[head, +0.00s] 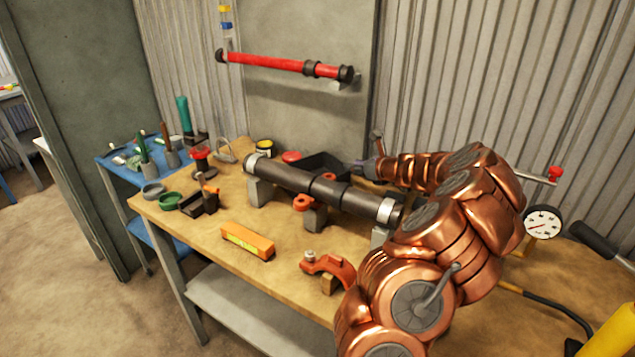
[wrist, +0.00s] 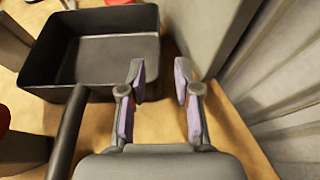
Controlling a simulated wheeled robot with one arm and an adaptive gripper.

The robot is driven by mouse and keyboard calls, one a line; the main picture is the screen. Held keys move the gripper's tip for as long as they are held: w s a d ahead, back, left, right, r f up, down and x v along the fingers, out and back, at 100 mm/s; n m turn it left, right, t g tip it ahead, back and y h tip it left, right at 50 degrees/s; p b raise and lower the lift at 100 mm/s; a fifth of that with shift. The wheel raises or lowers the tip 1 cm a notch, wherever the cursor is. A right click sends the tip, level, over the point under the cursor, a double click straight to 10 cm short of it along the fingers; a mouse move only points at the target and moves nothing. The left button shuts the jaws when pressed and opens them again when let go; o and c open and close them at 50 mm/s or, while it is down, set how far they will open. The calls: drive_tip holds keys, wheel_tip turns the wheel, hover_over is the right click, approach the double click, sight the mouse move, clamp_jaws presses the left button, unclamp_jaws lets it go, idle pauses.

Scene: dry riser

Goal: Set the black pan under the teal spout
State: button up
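The black pan (wrist: 112,48), a rectangular open tray, fills the upper left of the wrist view and looks empty. Its dark handle (wrist: 68,135) runs down the left side. In the head view the pan (head: 324,163) sits on the bench behind the dark pipe, partly hidden by it. My gripper (wrist: 164,82) is open and empty, right of the pan and its handle, with a gap to the handle. In the head view my gripper (head: 366,170) is small beside the pan's right end. A teal upright piece (head: 183,115) stands at the back left; I cannot tell whether it is the spout.
A dark pipe (head: 315,184) on supports crosses the bench before the pan. A corrugated wall (wrist: 285,80) is close at the gripper's right. A red pipe (head: 275,64) hangs above. An orange level (head: 247,240) and orange clamp (head: 328,268) lie in front; a gauge (head: 543,222) stands right.

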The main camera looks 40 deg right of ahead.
sight(342, 164)
drive_tip(key=shift+p+x, duration=0.7)
drive_tip(key=shift+x, duration=2.9)
clamp_jaws()
